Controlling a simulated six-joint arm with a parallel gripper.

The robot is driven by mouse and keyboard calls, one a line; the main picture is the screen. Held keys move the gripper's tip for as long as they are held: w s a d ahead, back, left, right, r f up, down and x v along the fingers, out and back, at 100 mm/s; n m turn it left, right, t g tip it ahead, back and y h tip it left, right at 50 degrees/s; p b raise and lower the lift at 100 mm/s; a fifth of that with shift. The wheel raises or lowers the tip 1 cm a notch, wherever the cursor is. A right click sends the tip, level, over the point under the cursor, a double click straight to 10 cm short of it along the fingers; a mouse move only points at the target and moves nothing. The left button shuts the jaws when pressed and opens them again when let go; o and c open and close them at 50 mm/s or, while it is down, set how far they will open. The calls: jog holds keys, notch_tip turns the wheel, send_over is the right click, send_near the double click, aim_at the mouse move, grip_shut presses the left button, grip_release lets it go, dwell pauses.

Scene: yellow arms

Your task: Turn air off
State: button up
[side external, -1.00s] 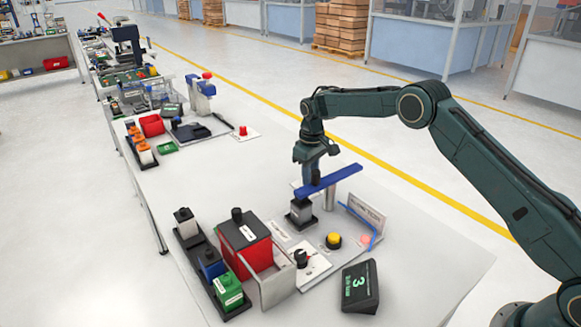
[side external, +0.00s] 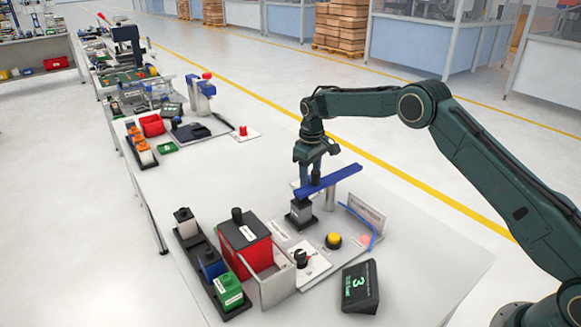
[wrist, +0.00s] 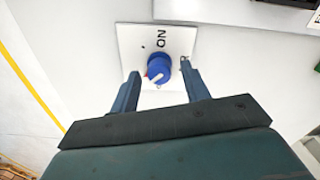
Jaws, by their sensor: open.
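In the wrist view a round blue knob (wrist: 159,66) with a white pointer mark sits on a white plate (wrist: 130,42) labelled "ON". A small red patch shows at the knob's left edge. My gripper (wrist: 158,72) is open, with one finger on each side of the knob in the picture. Gaps show between the fingers and the knob; the height between them is hard to judge. In the side view my gripper (side external: 311,182) points down behind a long blue bar (side external: 335,178). The bar and the gripper hide the knob there.
A grey block (side external: 301,211) stands under the bar's left end. In front are a yellow button (side external: 333,240), a black knob (side external: 301,257), a red box (side external: 243,243) and a black display (side external: 361,287) reading 3. The table (side external: 440,265) is clear at right.

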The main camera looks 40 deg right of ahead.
notch_tip(320, 180, up, 14)
dwell(0.7)
jog(key=s+a+r+m+t, duration=0.1)
jog(key=s+r+m+t, duration=0.15)
jog(key=s+r, duration=1.6)
jog(key=s+f+t, duration=0.1)
jog(key=s+f, duration=0.3)
jog(key=s, duration=0.9)
jog(key=s+f+t, duration=0.2)
jog(key=s+f, duration=0.3)
jog(key=s, duration=0.8)
jog(key=shift+s+a+m, duration=0.35)
jog(key=shift+a, duration=0.1)
